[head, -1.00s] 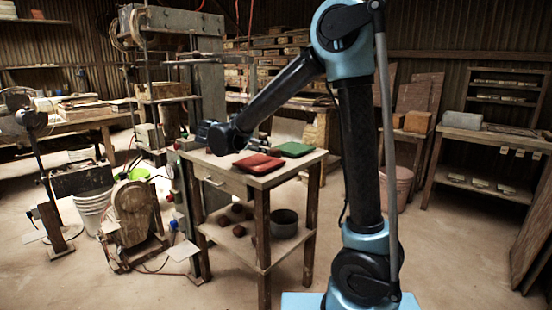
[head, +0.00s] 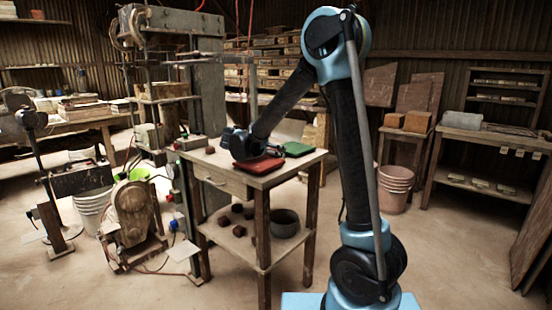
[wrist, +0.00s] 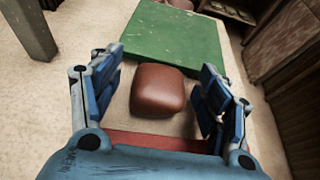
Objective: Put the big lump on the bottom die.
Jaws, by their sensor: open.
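A smooth reddish-brown lump (wrist: 158,90) sits on the tabletop in the wrist view, between a green slab and a red one. My gripper (wrist: 161,64) is open, with one finger on each side of the lump and a gap visible on both sides. In the head view my wrist hides this lump. A smaller-looking dark lump (head: 210,149) lies near the table's left back edge. The press (head: 165,90) stands behind the table to the left; I cannot make out its bottom die clearly.
The wooden table (head: 228,182) carries the red slab (head: 262,164) and the green slab (head: 293,149). Its lower shelf holds several dark lumps (head: 237,208) and a grey bowl (head: 284,222). A grinder-like machine (head: 135,210) stands left of the table.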

